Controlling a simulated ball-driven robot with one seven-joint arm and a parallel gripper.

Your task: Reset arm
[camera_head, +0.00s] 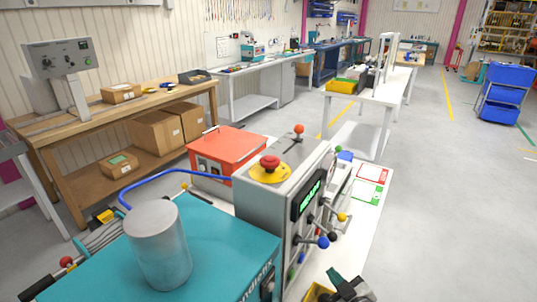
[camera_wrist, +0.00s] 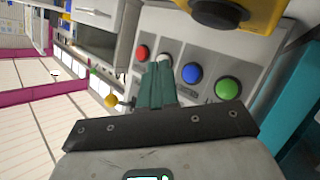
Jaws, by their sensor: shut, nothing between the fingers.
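My gripper (camera_head: 336,280) is low in the head view, at the front right of the grey control box (camera_head: 262,205). Its teal fingers (camera_wrist: 158,84) are closed together in the wrist view, with nothing between them. Beyond the fingertips in the wrist view is a grey panel with a red button (camera_wrist: 142,53), a blue button (camera_wrist: 192,72) and a green button (camera_wrist: 228,89). A white button (camera_wrist: 165,61) is partly covered by the fingers. I cannot tell whether the fingers touch the panel.
The box carries a red emergency stop (camera_head: 270,162) and ball-ended levers (camera_head: 323,242) on its side. A teal machine (camera_head: 215,240) with a grey cylinder (camera_head: 158,245) stands left. A red case (camera_head: 227,150) is behind. Open floor (camera_head: 440,200) lies right.

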